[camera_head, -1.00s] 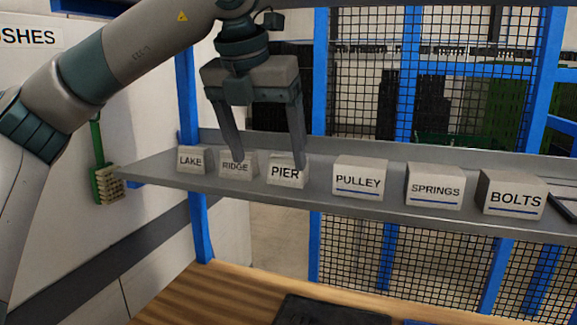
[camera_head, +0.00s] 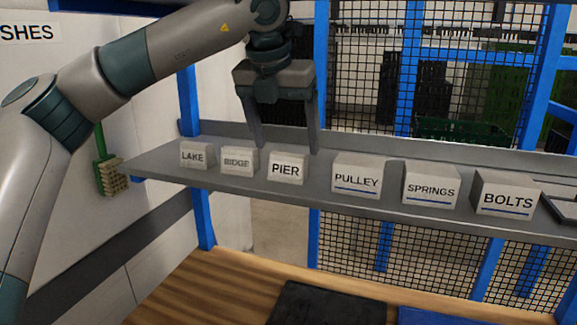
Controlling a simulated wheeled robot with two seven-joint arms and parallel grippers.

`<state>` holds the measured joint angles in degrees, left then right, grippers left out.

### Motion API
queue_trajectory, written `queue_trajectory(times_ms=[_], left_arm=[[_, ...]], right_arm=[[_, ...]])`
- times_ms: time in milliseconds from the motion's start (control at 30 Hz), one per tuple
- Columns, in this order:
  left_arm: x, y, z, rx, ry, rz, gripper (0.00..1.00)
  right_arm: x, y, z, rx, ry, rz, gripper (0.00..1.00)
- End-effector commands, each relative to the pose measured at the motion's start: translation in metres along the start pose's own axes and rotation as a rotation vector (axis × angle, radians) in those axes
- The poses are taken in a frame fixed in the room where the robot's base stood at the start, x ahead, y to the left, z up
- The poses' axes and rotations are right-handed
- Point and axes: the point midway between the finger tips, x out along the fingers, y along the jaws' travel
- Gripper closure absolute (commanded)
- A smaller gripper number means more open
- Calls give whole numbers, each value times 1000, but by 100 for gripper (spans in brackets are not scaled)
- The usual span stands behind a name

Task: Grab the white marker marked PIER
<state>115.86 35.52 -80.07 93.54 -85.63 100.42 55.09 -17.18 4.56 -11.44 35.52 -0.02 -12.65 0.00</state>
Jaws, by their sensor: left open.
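The white marker marked PIER (camera_head: 286,169) stands on the grey shelf (camera_head: 215,187), third from the left in the row. My left gripper (camera_head: 286,150) is open, pointing down, with its fingertips just above and around the top of the PIER marker. One finger is near the gap between RIDGE and PIER, the other at PIER's right edge. I cannot tell whether the fingers touch it. The RIDGE marker (camera_head: 238,162) and the LAKE marker (camera_head: 194,156) stand to its left. My right gripper is not in view.
Larger boxes stand to the right: PULLEY (camera_head: 356,178), SPRINGS (camera_head: 430,187) and BOLTS (camera_head: 505,199). A wire mesh with blue posts is behind the shelf. A wooden bench (camera_head: 200,290) with a dark mat (camera_head: 325,305) lies below. A brush (camera_head: 110,177) hangs at left.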

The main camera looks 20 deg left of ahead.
Motion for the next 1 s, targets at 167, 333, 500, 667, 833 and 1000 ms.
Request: queue_trajectory(times_ms=[167, 333, 500, 667, 833, 1000], left_arm=[[3, 0, 0, -1, 1, 1, 22], [18, 1, 0, -1, 3, 1, 22], [38, 1, 1, -2, 2, 0, 22], [49, 0, 0, -1, 1, 0, 22], [50, 0, 0, -2, 0, 0, 22], [50, 0, 0, -2, 0, 0, 22]], right_arm=[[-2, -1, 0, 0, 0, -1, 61], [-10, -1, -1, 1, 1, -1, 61], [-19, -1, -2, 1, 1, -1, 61], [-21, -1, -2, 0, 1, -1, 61], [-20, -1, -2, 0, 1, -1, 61], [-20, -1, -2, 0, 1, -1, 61]])
